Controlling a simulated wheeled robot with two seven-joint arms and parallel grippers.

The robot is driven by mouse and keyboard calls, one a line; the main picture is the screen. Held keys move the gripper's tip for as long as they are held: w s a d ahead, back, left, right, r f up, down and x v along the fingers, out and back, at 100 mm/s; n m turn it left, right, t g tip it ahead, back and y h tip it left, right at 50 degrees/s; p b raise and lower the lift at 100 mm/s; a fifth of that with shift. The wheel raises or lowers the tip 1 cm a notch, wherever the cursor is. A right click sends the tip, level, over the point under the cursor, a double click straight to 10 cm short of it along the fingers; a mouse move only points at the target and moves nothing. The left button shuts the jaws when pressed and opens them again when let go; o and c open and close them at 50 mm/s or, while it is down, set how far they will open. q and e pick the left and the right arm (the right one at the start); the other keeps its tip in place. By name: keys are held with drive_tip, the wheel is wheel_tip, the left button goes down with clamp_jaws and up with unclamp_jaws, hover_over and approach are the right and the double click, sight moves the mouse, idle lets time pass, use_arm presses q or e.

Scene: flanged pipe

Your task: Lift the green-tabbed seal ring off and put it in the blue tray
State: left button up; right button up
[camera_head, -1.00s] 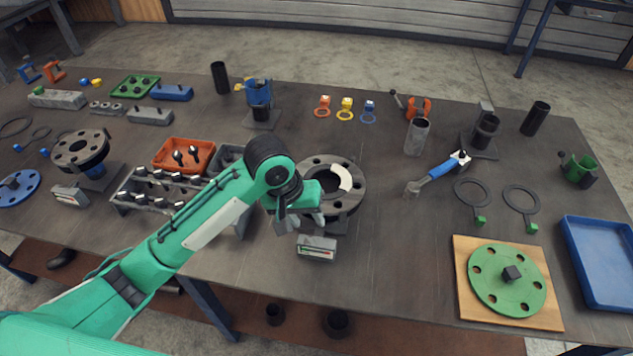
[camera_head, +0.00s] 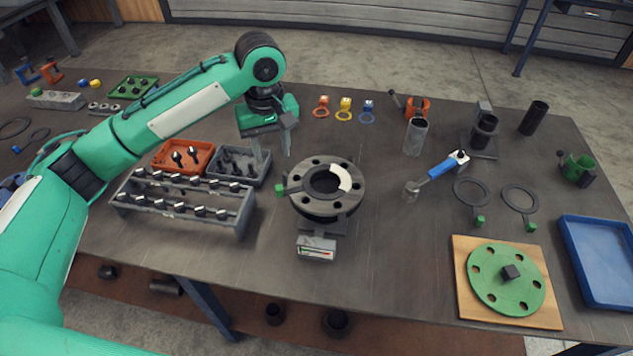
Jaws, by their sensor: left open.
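The flanged pipe (camera_head: 356,190) stands in the middle of the table, its dark round flange facing up with bolt holes around an open bore. A small green tab (camera_head: 280,190) sticks out at its left edge; the ring it belongs to is hard to tell from the dark flange. A pale arc shows on the bore's right side. My left gripper (camera_head: 273,153) is open and empty, fingers down, behind and left of the flange, apart from it. The blue tray (camera_head: 602,258) lies empty at the right edge. My right gripper is out of view.
Two loose rings with green tabs, one (camera_head: 457,187) and another (camera_head: 508,192), lie right of the flange. A blue-handled tool (camera_head: 443,168) lies between. A green disc (camera_head: 487,297) on a wooden board sits before the tray. A bolt rack (camera_head: 240,219) stands left.

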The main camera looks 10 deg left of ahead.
use_arm(q)
hover_over(278, 186)
wheel_tip(278, 186, down, 6)
drive_tip(key=shift+s+a+f+p, duration=0.1)
drive_tip(key=shift+p, duration=0.25)
wheel_tip(278, 186, down, 4)
drive_tip(key=shift+f+p, duration=0.1)
drive_tip(key=shift+p, duration=0.75)
drive_tip(key=shift+f, duration=0.45)
clamp_jaws()
